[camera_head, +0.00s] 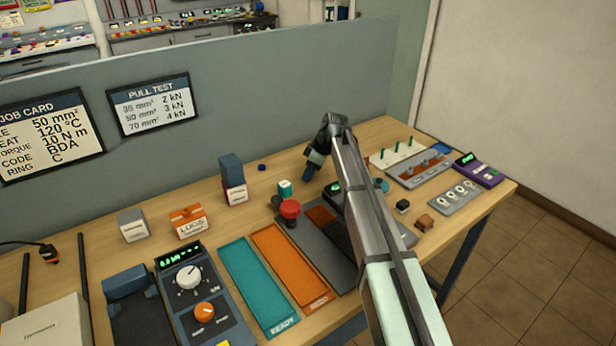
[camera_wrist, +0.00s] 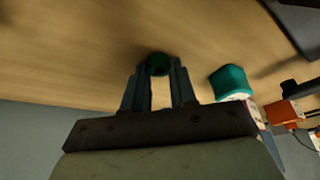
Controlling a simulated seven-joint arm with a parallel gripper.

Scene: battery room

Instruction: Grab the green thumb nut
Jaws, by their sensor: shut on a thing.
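The green thumb nut (camera_wrist: 158,62) shows in the wrist view as a small dark green round piece between the two fingertips. My gripper (camera_wrist: 159,72) is shut on it, one finger on each side. In the head view my gripper (camera_head: 308,176) points down over the back part of the wooden bench, right of the small teal and white box. The nut is hidden from the head view there. I cannot tell whether the nut touches the bench or is lifted.
The teal and white box (camera_head: 284,188) stands close beside my gripper; it also shows in the wrist view (camera_wrist: 230,82). A red mushroom button (camera_head: 290,209) stands in front. A blue box on a white one (camera_head: 232,180) stands left. Bare wood lies around the small blue cap (camera_head: 262,167).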

